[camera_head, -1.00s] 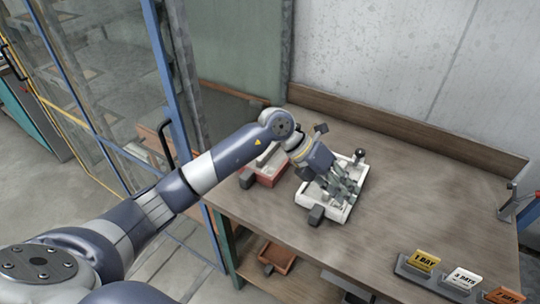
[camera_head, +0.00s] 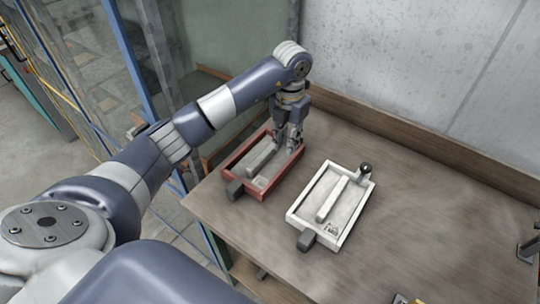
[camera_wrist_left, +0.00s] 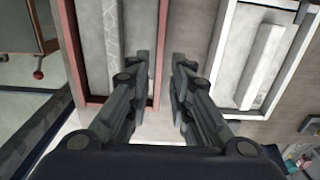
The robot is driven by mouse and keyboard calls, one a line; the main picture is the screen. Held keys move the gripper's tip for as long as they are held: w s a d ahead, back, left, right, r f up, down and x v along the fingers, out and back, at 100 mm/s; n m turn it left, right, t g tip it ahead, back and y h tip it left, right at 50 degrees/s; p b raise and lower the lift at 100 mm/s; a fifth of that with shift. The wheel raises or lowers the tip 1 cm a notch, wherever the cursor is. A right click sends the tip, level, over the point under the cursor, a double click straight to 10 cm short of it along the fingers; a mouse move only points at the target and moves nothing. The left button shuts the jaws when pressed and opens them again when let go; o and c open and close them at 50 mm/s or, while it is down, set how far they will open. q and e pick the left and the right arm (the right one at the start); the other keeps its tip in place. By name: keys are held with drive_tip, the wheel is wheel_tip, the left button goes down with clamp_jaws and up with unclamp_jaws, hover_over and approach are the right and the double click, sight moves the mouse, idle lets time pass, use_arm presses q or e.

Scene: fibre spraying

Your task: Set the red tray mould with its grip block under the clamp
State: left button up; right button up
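The red tray mould (camera_head: 229,171) lies on the table, left of a white tray mould (camera_head: 361,201). A pale bar lies inside it, and its dark grip block (camera_head: 235,190) sits outside its near end. My left gripper (camera_head: 291,148) points down at the red tray's far right corner and hides that corner. In the left wrist view, the left gripper's fingers (camera_wrist_left: 164,62) are apart with nothing held between them; the red tray's wall (camera_wrist_left: 161,45) shows in the gap. Whether they touch it I cannot tell. My right gripper is out of view.
The white tray has its own dark block (camera_head: 306,240) and a black-knobbed post (camera_head: 366,169) at its far end. A grey fixture (camera_head: 530,247), perhaps a clamp, is cut off at the right edge.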

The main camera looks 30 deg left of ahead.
sight(284, 167)
use_arm(q)
drive_tip(key=f, duration=0.2)
drive_tip(key=s+f+p, duration=0.1)
drive_tip(key=f, duration=0.1)
drive_tip(key=shift+s, duration=0.15)
drive_tip(key=shift+f, duration=0.3)
wheel_tip(284, 167, down, 4)
drive_tip(key=p, duration=0.3)
drive_tip(key=shift+f, duration=0.5)
drive_tip(key=shift+c, duration=0.5)
clamp_jaws()
drive_tip(key=shift+w, duration=0.2)
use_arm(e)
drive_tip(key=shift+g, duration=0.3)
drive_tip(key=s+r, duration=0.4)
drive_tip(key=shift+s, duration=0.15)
